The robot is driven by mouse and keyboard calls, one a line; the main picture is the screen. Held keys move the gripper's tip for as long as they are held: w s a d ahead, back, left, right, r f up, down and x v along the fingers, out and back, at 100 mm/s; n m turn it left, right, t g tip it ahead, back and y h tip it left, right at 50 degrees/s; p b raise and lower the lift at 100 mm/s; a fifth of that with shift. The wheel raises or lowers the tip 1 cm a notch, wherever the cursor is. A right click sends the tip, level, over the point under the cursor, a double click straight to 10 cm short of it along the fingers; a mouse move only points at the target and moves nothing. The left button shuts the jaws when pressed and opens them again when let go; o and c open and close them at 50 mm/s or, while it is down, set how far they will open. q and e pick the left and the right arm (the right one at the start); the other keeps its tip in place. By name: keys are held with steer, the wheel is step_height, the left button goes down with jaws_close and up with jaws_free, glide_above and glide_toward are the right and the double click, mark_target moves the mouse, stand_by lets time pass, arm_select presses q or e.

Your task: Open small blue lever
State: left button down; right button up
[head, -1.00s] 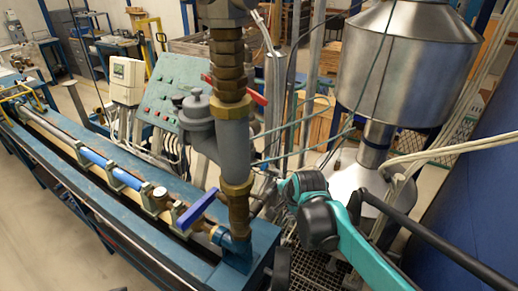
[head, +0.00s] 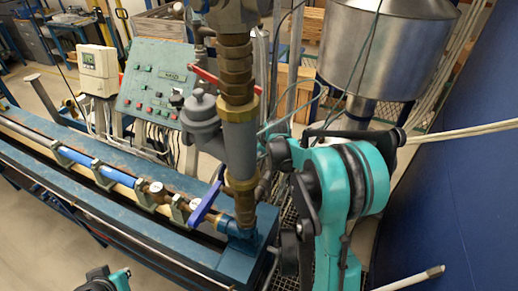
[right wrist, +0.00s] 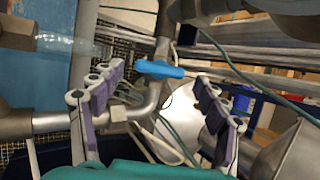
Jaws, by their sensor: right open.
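A small bright blue lever (right wrist: 160,69) sits on a grey metal pipe fitting near the middle of the right wrist view. My right gripper (right wrist: 157,84) is open, with its purple-padded fingers to the left and right of the lever. The lever appears between the fingers, beyond them, and no contact shows. In the head view my right arm (head: 345,195) reaches in beside the vertical pipe, and its gripper is hidden there. The small lever cannot be made out in the head view. A teal and black part of my left arm shows at the bottom left; its gripper is out of view.
A larger dark blue lever (head: 205,203) is on the bench pipe, by the thick vertical pipe (head: 238,130). A red lever (head: 205,78) is higher up. A steel tank (head: 385,55) and blue wall (head: 455,190) stand right. Thin cables (right wrist: 175,140) hang near the right gripper.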

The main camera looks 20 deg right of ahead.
steer(key=shift+w+a+f, duration=0.2)
steer(key=shift+w+f, duration=0.55)
steer(key=shift+f, duration=0.05)
steer(key=shift+s+d, duration=0.1)
steer(key=shift+d, duration=0.1)
steer(key=shift+a, duration=0.1)
steer(key=c, duration=1.2)
steer(key=shift+o, duration=0.2)
